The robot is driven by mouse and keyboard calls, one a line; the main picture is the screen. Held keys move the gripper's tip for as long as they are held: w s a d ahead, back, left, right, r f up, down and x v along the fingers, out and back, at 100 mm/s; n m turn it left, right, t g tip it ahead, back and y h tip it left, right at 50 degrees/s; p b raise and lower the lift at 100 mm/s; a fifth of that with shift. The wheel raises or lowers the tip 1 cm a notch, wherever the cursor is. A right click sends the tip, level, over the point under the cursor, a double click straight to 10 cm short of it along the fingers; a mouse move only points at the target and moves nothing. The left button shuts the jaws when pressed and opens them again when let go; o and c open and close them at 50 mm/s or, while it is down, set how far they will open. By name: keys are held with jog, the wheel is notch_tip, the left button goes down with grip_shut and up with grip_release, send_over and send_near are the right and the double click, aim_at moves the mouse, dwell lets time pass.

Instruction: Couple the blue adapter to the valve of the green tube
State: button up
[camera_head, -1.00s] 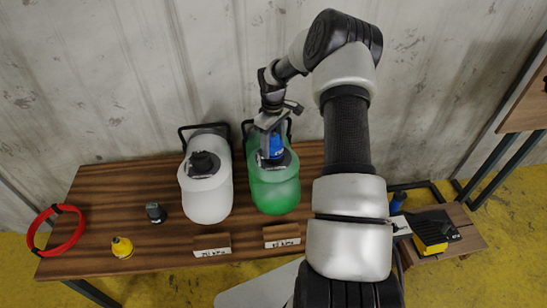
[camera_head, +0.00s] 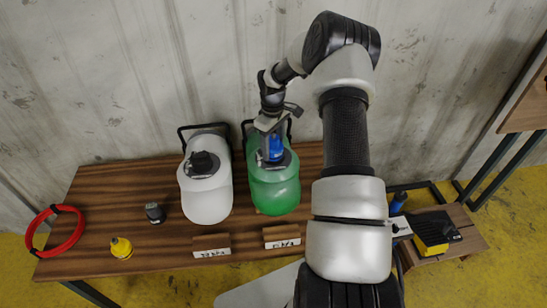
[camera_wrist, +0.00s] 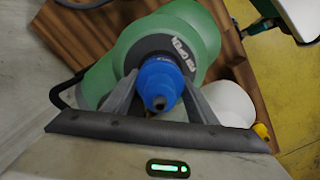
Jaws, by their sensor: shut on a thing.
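The adapter hides the valve, so I cannot tell whether the two are joined.
The white tube (camera_head: 207,198) with a black valve cap stands close on the left. A grey-black adapter (camera_head: 155,212), a yellow adapter (camera_head: 121,248) and a red hose coil (camera_head: 52,232) lie farther left. Two labelled wooden blocks (camera_head: 211,246) are at the front. A side table (camera_head: 462,226) holds a yellow-black device (camera_head: 431,236).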

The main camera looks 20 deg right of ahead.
jog(key=shift+f+b, duration=0.35)
jog(key=shift+f, duration=0.3)
dwell(0.4)
jog(key=shift+f+m+b, duration=0.1)
jog(key=shift+m+b, duration=0.5)
jog(key=shift+m, duration=1.5)
jog(key=m+b, duration=0.1)
jog(key=m, duration=0.1)
jog(key=shift+m, duration=0.3)
jog(key=shift+d+m, duration=0.1)
jog(key=shift+m, duration=0.6)
jog(key=shift+b, duration=0.3)
